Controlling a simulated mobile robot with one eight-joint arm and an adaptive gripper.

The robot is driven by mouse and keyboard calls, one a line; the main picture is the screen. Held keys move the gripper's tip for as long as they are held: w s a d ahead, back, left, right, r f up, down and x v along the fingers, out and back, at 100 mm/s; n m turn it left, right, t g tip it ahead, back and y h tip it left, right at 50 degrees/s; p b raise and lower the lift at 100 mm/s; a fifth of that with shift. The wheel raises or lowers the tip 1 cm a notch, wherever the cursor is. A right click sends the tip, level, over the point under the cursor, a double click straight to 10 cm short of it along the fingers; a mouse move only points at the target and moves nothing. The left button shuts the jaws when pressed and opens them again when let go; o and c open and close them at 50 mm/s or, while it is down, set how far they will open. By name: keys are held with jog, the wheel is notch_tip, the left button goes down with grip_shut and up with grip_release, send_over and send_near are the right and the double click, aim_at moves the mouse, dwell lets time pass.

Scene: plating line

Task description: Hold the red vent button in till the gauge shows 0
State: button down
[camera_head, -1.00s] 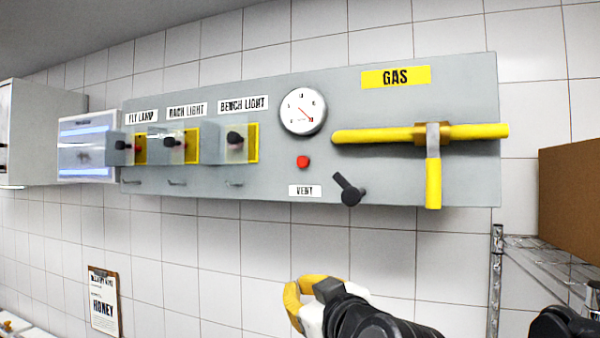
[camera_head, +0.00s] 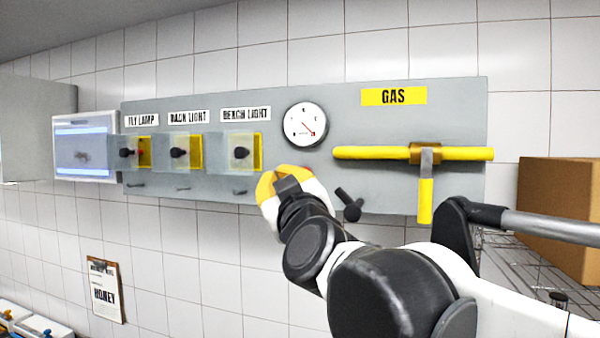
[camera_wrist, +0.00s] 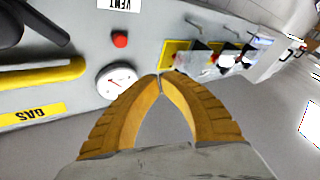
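The red vent button (camera_wrist: 120,40) shows uncovered in the wrist view, on the grey panel below the VENT label. The tips appear beside the gauge and button in the wrist view, apart from the button. In the head view, my gripper (camera_head: 286,178) is in front of the panel.
A yellow gas pipe with a hanging handle (camera_head: 425,200) and a black lever (camera_head: 349,204) are to the right. Covered switches (camera_head: 240,153) with small hooks below are to the left. A cardboard box (camera_head: 562,215) stands on a wire rack at the right.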

jog(key=w+d, duration=0.3)
jog(key=w, duration=0.5)
jog(key=shift+b, duration=0.4)
jog(key=shift+w, duration=0.15)
dwell(1.1)
jog(key=shift+w+d, duration=0.1)
jog(key=shift+w, duration=0.3)
jog(key=shift+w+d, duration=0.2)
jog(key=shift+w, duration=0.2)
dwell(3.2)
jog(key=shift+s+a, duration=0.3)
jog(key=shift+s, duration=0.6)
jog(key=shift+w, duration=0.1)
jog(key=shift+s+a, duration=0.3)
jog(key=shift+s, duration=0.5)
jog(key=shift+s+a, duration=0.25)
jog(key=shift+s, duration=0.55)
jog(key=shift+s+a, duration=0.3)
jog(key=shift+s, duration=0.5)
